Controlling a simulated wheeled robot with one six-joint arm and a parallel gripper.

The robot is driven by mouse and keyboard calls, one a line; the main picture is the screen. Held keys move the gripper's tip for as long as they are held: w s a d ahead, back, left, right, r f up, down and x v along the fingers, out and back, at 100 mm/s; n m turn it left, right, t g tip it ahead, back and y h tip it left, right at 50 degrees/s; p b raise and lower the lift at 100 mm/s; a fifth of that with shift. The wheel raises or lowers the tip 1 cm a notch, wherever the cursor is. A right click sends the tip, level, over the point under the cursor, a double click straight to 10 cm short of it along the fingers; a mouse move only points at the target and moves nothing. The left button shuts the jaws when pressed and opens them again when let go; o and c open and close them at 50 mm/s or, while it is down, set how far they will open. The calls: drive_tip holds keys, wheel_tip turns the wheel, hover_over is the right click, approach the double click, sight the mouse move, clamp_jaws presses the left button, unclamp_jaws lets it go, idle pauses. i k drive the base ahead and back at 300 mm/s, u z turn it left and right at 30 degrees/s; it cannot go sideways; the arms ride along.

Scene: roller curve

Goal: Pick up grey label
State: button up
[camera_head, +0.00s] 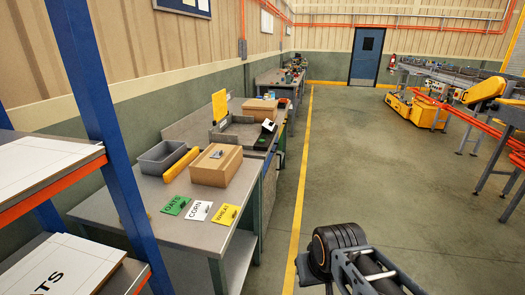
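Three flat labels lie in a row at the front of the workbench (160,228). The middle one is a pale white-grey label (198,211) with "CORN" in dark letters. To its left is a green label (175,205) reading "OATS", and to its right is a yellow label (228,215) reading "WHEAT". Each has a small dark mark or object on it, too small to make out. Part of my arm shows at the bottom right, beside the bench and apart from the labels. My gripper's fingers are not visible.
A blue-posted shelf (100,110) stands at the near left. The floor (350,160) right of the bench is open.

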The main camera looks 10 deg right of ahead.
sight(218, 154)
drive_tip(key=z, duration=0.75)
drive_tip(key=i, duration=3.05)
drive_tip(key=u, duration=3.9)
drive_tip(key=i, duration=0.5)
